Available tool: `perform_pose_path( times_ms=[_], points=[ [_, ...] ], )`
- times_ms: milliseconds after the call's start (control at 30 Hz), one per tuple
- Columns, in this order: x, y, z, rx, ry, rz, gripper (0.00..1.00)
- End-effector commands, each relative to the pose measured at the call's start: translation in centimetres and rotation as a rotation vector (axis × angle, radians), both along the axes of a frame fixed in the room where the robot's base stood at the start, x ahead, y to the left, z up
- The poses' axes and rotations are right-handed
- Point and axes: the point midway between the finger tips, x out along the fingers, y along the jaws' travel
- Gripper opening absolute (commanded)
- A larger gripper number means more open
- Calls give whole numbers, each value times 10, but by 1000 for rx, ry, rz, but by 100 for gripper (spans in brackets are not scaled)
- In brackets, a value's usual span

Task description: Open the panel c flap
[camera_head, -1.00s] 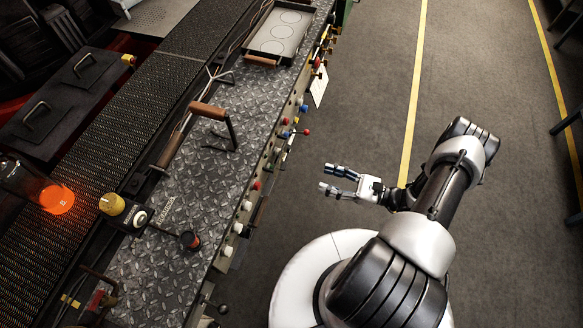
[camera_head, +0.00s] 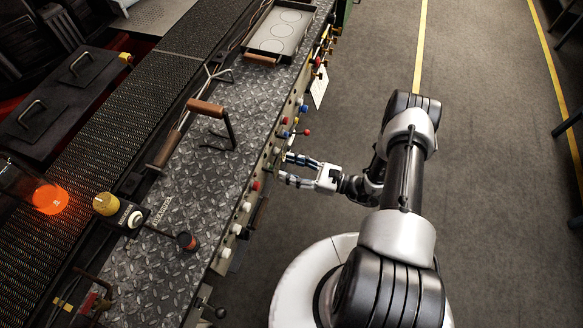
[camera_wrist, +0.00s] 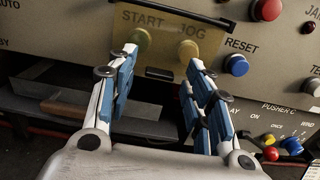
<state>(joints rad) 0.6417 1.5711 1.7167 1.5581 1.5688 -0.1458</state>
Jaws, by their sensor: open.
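A translucent yellow flap (camera_wrist: 163,56) hangs closed over the START and JOG buttons in the wrist view, with a dark tab (camera_wrist: 160,73) at its lower edge. No panel letter is readable on it. My gripper (camera_wrist: 162,57) is open, with one finger at each side of the flap's lower part. Whether the fingers touch it cannot be told. In the head view my gripper (camera_head: 284,168) points left at the machine's side panel, close to its row of buttons. The flap is too small to make out there.
A blue RESET button (camera_wrist: 236,64) sits right of the flap, with a red button (camera_wrist: 265,9) above it. A dark tray or shelf (camera_wrist: 62,108) lies below the panel. A red-knobbed lever (camera_head: 306,132) sticks out near my gripper.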

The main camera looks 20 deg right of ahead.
Motion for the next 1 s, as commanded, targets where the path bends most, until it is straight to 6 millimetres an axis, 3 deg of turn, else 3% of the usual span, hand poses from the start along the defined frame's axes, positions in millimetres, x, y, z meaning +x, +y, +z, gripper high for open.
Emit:
perform_pose_path(
  times_ms=[733, 1000],
  points=[
    [0, 0, 0, 0, 0, 0, 0],
    [0, 0, 0, 0, 0, 0, 0]
  ],
)
